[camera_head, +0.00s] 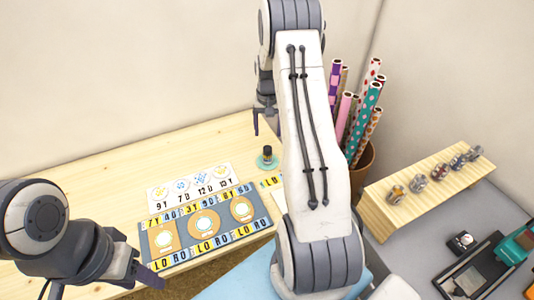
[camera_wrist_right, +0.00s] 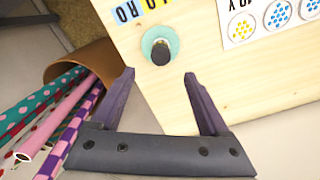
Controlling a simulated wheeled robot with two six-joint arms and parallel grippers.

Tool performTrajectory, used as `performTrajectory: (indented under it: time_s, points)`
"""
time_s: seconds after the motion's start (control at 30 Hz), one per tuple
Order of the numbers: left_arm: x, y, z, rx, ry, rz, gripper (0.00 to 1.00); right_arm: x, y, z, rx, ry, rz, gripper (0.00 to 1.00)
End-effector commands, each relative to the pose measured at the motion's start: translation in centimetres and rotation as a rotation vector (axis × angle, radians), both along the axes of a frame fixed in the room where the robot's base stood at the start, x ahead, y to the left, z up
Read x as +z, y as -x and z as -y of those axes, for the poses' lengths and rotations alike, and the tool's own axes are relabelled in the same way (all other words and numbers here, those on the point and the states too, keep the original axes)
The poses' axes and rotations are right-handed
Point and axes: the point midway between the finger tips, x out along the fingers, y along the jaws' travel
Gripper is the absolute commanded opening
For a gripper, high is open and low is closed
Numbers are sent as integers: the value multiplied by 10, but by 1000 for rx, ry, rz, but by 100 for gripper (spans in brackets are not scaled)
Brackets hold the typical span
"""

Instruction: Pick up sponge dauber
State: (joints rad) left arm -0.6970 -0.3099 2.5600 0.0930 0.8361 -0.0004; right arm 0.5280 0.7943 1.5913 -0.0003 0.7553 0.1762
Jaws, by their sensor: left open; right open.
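The sponge dauber (camera_head: 267,152) is a small dark upright piece standing on a round teal pad (camera_head: 268,165) near the back of the wooden table. In the right wrist view the dauber (camera_wrist_right: 160,52) shows as a dark round top on the teal pad (camera_wrist_right: 174,36), beyond the fingertips and between their lines. My right gripper (camera_wrist_right: 158,76) is open and empty, apart from the dauber; in the head view it (camera_head: 267,128) hangs above and behind the dauber, partly hidden by my arm. My left gripper (camera_head: 103,290) is open at the lower left, far from the dauber.
A blue board with several tan circles (camera_head: 165,264) and a white dotted card (camera_head: 160,190) lie on the wooden table (camera_head: 90,172). A brown bin (camera_head: 364,170) of patterned rolls stands right of my right arm. A wooden rack (camera_head: 400,209) holds several small items.

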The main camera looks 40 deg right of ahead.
Motion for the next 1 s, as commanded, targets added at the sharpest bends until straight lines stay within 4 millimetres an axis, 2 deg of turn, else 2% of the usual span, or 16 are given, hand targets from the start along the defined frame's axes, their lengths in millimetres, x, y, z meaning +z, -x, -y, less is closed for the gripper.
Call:
performTrajectory:
  time_s: [0.2,0.47,0.7,0.8,1.0]
  points:
    - [7,0,0,0,0,0,50,-34,1,2,-5,-2,-4,79]
    - [13,0,0,0,0,0,50,-55,0,0,-3,-2,-2,79]
    - [26,0,0,0,0,0,50,-91,0,-2,-3,-2,-2,79]
    - [27,0,0,0,0,0,50,-99,-1,-1,-3,-1,0,79]
    - [26,0,0,0,0,0,50,-101,-1,-1,-3,0,1,79]
